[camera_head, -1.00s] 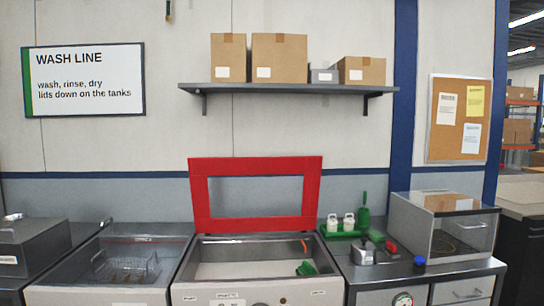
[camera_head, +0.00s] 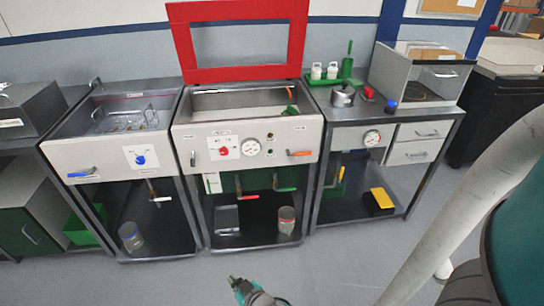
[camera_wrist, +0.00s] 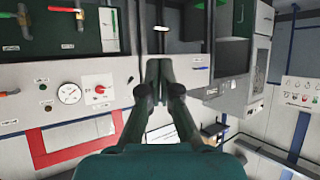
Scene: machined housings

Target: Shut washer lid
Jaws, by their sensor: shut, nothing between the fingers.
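The washer (camera_head: 205,150) is the middle unit, with a pale front panel carrying a red knob, a gauge and an orange handle. Its lid (camera_head: 240,74), a red frame around a clear opening, stands raised at the back, leaving the tank open. In the wrist view the red lid (camera_wrist: 75,152) shows at the lower left, beyond the panel with the gauge. My gripper (camera_head: 236,282) is low in front of the washer, apart from it. In the wrist view my gripper (camera_wrist: 159,68) is shut and empty.
A sink unit (camera_head: 85,156) with a wire basket stands left of the washer. A bench on the right holds a metal pot (camera_head: 343,97), white bottles and a clear-fronted box (camera_head: 418,78). Open shelves lie below. The floor (camera_head: 180,280) in front is clear.

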